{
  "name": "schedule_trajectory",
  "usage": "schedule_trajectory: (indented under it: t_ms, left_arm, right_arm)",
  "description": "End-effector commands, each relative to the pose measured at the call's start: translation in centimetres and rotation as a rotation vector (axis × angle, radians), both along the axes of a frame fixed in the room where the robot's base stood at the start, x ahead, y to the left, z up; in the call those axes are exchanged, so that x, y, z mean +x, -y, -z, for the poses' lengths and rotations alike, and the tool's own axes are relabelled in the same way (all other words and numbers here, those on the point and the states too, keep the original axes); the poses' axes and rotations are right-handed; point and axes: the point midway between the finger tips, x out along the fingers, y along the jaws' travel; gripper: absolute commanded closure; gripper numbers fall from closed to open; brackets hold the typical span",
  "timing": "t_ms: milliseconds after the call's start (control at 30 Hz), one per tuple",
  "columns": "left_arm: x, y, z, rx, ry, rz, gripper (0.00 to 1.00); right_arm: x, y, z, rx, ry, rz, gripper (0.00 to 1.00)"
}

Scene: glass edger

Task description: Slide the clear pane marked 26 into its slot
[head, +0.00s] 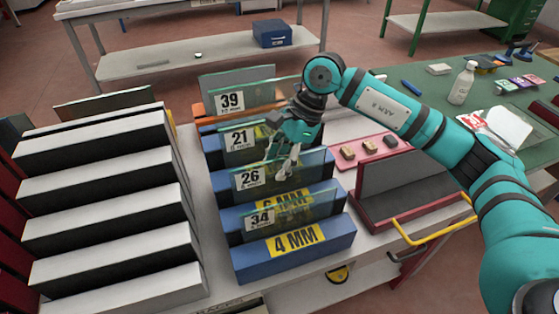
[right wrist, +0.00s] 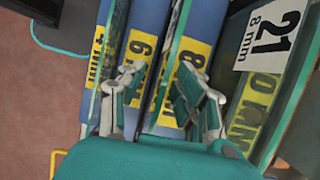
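The clear pane marked 26 (head: 251,178) stands upright in the blue slotted rack (head: 255,269), in the gap behind the 6 MM block. In the right wrist view its edge (right wrist: 172,62) runs between the 6 and 8 blocks. My right gripper (head: 281,150) is above this pane. In the right wrist view the gripper (right wrist: 158,85) has its fingers apart, one on each side of the pane's edge, with a visible gap. Whether the pane's bottom is fully seated is hidden by the blocks. My left gripper is out of view.
Panes marked 34 (head: 261,221), 21 (head: 238,138) and 39 (head: 231,102) stand close by in the same rack. A white-topped slotted rack (head: 110,235) is to the left. A dark red-framed stand (head: 405,205) and a pink tray (head: 366,150) are to the right.

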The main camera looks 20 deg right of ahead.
Motion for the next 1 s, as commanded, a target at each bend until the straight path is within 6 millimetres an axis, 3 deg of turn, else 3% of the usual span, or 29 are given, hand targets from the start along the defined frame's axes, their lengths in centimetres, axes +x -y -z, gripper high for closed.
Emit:
schedule_trajectory:
  t_ms: [167, 600, 800, 1000]
  left_arm:
    - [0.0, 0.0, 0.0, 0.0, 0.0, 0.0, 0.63]
    - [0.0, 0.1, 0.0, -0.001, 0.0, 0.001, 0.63]
    - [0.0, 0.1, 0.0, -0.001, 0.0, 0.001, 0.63]
    - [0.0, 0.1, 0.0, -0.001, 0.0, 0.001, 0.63]
  right_arm:
    - [0.2, 0.8, -1.9, 0.001, 0.006, 0.003, 0.67]
    - [0.2, 4.1, -9.8, 0.003, 0.005, 0.002, 0.67]
    - [0.2, 4.6, -11.1, 0.003, 0.004, 0.001, 0.67]
    - [0.2, 4.6, -11.2, 0.003, 0.004, 0.001, 0.67]
